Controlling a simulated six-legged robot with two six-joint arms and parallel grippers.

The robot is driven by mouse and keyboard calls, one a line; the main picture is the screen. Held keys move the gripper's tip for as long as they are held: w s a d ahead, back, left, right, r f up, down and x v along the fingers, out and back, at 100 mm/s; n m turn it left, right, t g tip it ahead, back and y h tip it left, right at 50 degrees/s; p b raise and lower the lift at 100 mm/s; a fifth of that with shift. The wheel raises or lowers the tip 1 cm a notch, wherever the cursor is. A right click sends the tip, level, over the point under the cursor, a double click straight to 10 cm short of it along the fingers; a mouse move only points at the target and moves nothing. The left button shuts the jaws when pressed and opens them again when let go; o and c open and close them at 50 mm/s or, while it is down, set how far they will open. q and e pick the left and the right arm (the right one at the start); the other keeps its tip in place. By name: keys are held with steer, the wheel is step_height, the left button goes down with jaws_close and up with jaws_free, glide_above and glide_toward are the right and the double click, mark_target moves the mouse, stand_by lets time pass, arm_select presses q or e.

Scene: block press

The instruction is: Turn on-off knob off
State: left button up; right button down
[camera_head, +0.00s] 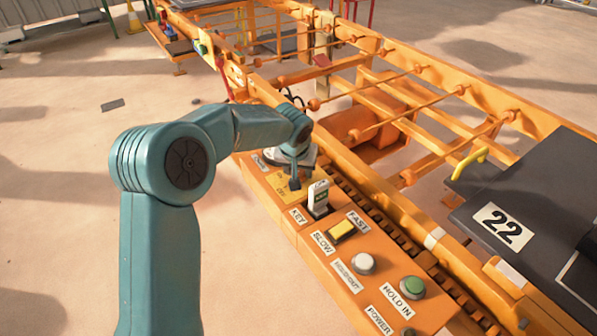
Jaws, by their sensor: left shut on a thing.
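The on-off knob's yellow plate (279,188) is on the far end of the orange control panel (300,238). My left gripper (294,180) points down over this plate and is shut on the on-off knob. The gripper and wrist hide most of the knob, so its turned position cannot be told. My right gripper is not in view.
Close beside the gripper stands a key with a white tag (318,194). Nearer along the panel are a yellow switch (341,229), a white button (363,263) and a green button (411,287). An orange frame (400,215) runs behind. Open floor lies left.

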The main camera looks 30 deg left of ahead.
arm_select(q)
steer(key=shift+f, duration=0.1)
stand_by(0.3)
steer(key=o, duration=1)
steer(key=shift+o, duration=0.2)
steer(key=p+v, duration=0.3)
steer(key=v, duration=1.3)
steer(key=shift+r, duration=0.25)
